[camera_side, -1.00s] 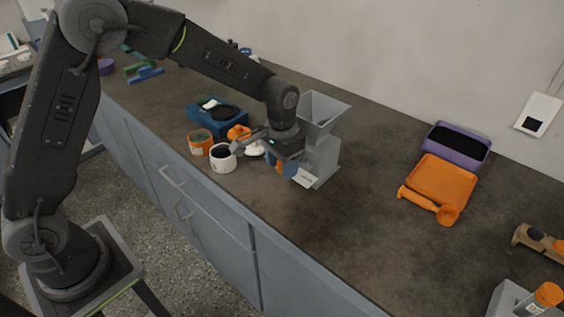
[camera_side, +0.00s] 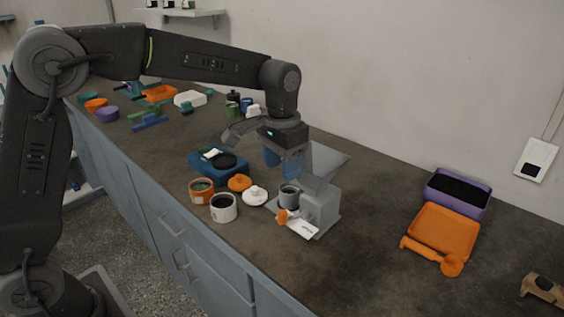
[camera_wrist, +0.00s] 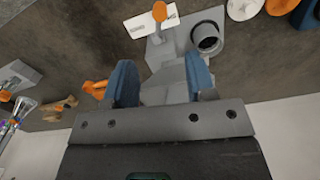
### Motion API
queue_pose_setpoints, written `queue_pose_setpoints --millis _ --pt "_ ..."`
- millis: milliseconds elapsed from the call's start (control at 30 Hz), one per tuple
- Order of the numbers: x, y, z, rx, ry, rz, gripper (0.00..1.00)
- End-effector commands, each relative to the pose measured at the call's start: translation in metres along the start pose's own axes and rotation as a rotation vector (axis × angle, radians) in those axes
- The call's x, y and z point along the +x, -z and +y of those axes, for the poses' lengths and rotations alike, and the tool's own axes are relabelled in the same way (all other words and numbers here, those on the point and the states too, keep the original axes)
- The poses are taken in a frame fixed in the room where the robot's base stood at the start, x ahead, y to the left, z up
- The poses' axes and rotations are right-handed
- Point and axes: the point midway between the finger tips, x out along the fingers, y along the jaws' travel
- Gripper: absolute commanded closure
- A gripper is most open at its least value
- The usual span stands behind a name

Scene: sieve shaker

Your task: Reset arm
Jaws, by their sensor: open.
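My gripper (camera_side: 284,160) is open and empty, its blue fingers pointing down above the grey machine (camera_side: 321,208). The machine has a hopper, partly hidden behind my gripper. A grey cup (camera_side: 289,197) stands at the machine's left side, with an orange knob and a white label plate (camera_side: 303,229) in front. In the wrist view the two blue fingers of my gripper (camera_wrist: 162,76) are spread apart with nothing held between them. The grey machine (camera_wrist: 170,62) shows beyond the fingers, with the dark-mouthed cup (camera_wrist: 207,38) to the right.
Left of the machine are a white jar (camera_side: 223,208), an orange jar (camera_side: 201,190), an orange lid (camera_side: 239,183), a white lid (camera_side: 255,196) and a blue device (camera_side: 217,161). At right are a purple tray (camera_side: 456,193) and an orange tray (camera_side: 444,232). The bench between machine and trays is clear.

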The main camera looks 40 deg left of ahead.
Motion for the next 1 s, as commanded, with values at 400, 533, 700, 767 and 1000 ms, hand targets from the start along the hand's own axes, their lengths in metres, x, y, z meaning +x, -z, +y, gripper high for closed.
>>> queue_pose_setpoints --millis 400,533,700,767,1000 --pt "-0.008 -0.006 -0.002 -0.004 0.001 0.015 0.49" --pt "-0.027 -0.03 -0.007 -0.019 0.003 0.066 0.49" --pt "-0.054 -0.085 -0.017 -0.052 0.011 0.171 0.49" --pt "-0.06 -0.105 -0.02 -0.065 0.014 0.208 0.49" --pt "-0.061 -0.185 -0.027 -0.111 0.031 0.361 0.49"
